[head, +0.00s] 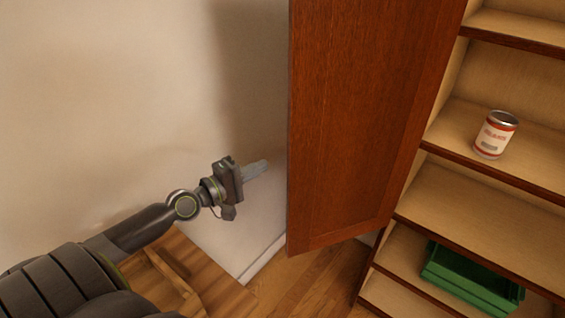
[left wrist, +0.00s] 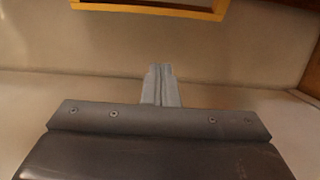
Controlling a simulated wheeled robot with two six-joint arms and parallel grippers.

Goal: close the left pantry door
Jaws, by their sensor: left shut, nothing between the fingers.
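The left pantry door (head: 350,125) is a reddish-brown wooden panel that stands open, swung out to the left of the shelves. My left gripper (head: 262,166) is to the left of the door, in front of the pale wall, with its fingers pointing toward the door's outer side. The fingertips appear apart from the door. The left wrist view shows the fingers (left wrist: 161,72) pressed together with nothing between them. My right gripper is not in view.
The pantry shelves (head: 500,205) are open on the right. A red and white can (head: 495,135) stands on one shelf and a green crate (head: 470,283) sits on a lower one. A wooden surface (head: 190,272) lies below my left arm. Wooden floor (head: 305,282) shows under the door.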

